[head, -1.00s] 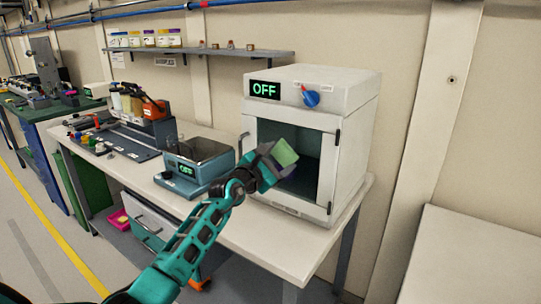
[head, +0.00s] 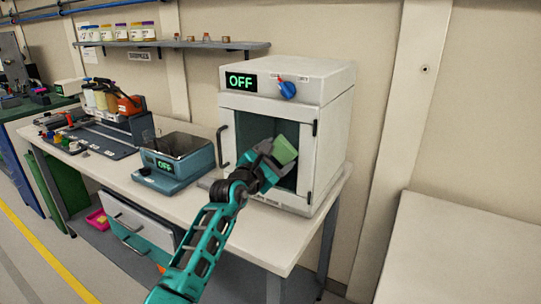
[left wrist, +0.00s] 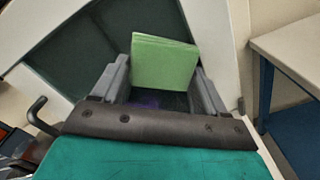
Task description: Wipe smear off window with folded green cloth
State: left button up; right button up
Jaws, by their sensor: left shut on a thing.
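The folded green cloth (head: 284,150) is held in my left gripper (head: 268,153), in front of the window of the white oven-like cabinet. In the left wrist view the green cloth (left wrist: 163,62) sits between the two grey fingers of my left gripper (left wrist: 163,80). The dark window (head: 252,132) is in the cabinet's closed door, and it also shows in the left wrist view (left wrist: 85,55). I cannot tell whether the cloth touches the glass. A small purple patch (left wrist: 146,102), perhaps the smear, shows below the cloth. My right gripper is not in view.
The white cabinet (head: 330,110) has an OFF display, a blue knob and a dark door handle (head: 222,146). A teal bath-like device (head: 175,160) stands to its left on the bench (head: 262,243). A shelf (head: 170,44) with jars hangs above. Another pale surface (head: 465,250) is at the right.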

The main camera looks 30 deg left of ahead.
pick_arm(q)
jog(key=shift+d, duration=0.3)
jog(key=shift+s+f, duration=0.1)
jog(key=shift+s, duration=0.35)
jog(key=shift+s+a, duration=0.2)
jog(key=shift+s, duration=1.05)
jog(key=shift+s+a, duration=0.15)
jog(key=shift+s, duration=1.05)
jog(key=shift+s+a, duration=0.15)
jog(key=shift+s, duration=1.35)
